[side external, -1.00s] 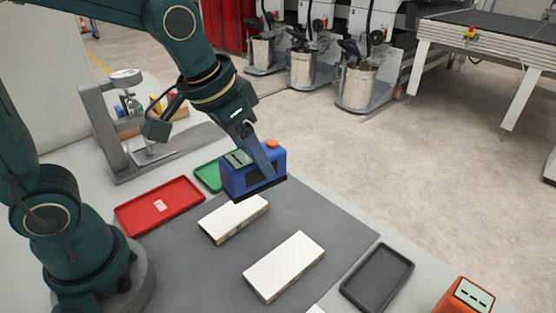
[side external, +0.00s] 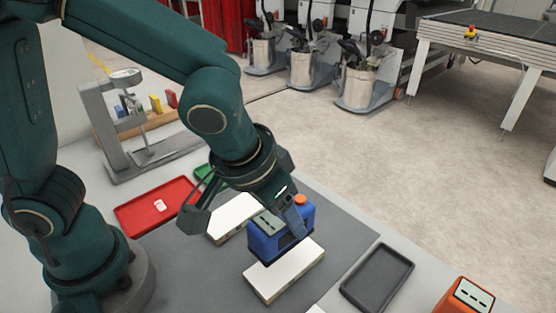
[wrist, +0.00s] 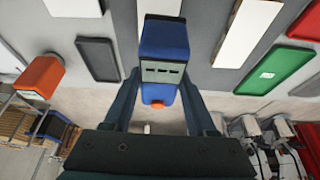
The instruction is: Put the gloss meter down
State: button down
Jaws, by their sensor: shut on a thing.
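The gloss meter (side external: 268,240) is a blue box with a grey display panel and an orange button. It also shows in the wrist view (wrist: 164,42), between my fingers. My gripper (side external: 292,222) is shut on it. In the side view the meter is over the far end of the nearer white panel (side external: 285,274), upright or nearly so. In the wrist view this panel (wrist: 160,6) shows beyond the meter's base. I cannot tell whether the meter touches the panel. A second white panel (side external: 234,214) lies behind, partly hidden by my arm.
The panels lie on a grey mat (side external: 190,262). A red tray (side external: 150,206) and a partly hidden green tray (side external: 208,173) are at the back. A dark empty tray (side external: 378,278) and an orange device (side external: 466,298) are at the right. A grey stand (side external: 112,130) is at the back left.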

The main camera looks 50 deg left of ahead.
aim_at(286, 238)
jog(key=shift+d+f, duration=0.4)
jog(key=shift+d, duration=0.05)
jog(key=shift+f, duration=1.85)
jog(key=shift+f, duration=0.1)
jog(key=shift+c, duration=1)
grip_release()
